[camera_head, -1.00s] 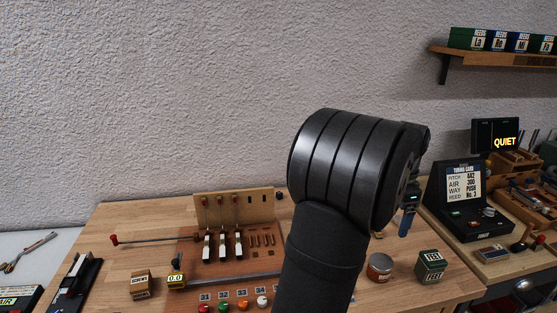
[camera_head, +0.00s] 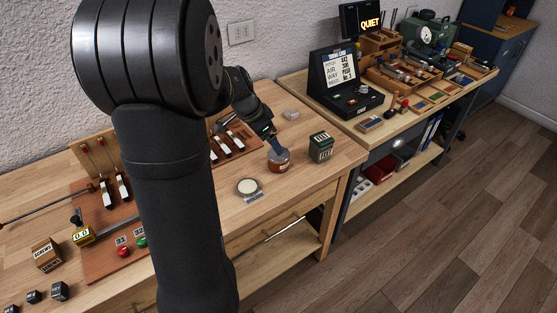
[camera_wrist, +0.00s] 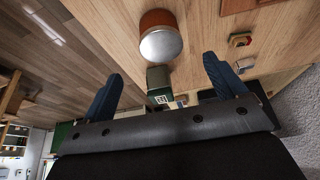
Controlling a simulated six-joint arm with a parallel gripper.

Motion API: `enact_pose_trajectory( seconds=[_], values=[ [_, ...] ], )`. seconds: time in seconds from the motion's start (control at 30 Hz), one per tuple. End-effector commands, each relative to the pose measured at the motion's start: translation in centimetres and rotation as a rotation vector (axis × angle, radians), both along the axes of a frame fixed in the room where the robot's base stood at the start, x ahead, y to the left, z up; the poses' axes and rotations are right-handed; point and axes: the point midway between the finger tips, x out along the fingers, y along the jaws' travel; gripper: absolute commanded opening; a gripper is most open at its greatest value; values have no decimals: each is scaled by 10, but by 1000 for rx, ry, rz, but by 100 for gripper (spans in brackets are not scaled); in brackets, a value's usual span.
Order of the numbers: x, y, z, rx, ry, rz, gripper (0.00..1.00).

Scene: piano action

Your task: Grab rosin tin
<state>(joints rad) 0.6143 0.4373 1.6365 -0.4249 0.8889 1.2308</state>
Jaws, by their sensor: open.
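A short round tin with an amber-brown side (camera_head: 279,163) stands upright on the wooden workbench; I take it as the rosin tin, though its label is too small to read. In the wrist view it shows a silvery round lid (camera_wrist: 161,45) and an orange-brown side. My gripper (camera_head: 275,146) is at the tin in the head view, its blue finger overlapping the tin's upper part. In the wrist view my gripper (camera_wrist: 163,68) has its two blue fingers spread wide and empty. The tin lies ahead of the fingertips, roughly between their lines. I cannot tell whether they touch.
A green felt box (camera_head: 321,147) stands close to the tin's right. A round cream-topped dish (camera_head: 248,186) lies in front left. The piano action board (camera_head: 100,235) is further left. A second bench (camera_head: 405,125) with a tuning display (camera_head: 340,80) stands at right.

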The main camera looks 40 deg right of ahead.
Motion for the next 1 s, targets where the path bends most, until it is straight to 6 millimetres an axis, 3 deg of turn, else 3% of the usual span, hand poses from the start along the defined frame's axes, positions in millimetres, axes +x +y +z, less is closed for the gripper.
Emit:
enact_pose_trajectory(
  seconds=[0.2,0.47,0.8,1.0],
  values=[
    [-1,-16,-41,2,3,0,89],
    [-1,-23,-58,1,2,0,89],
    [0,-38,-99,1,2,0,89],
    [0,-40,-102,0,0,1,89]
  ],
)
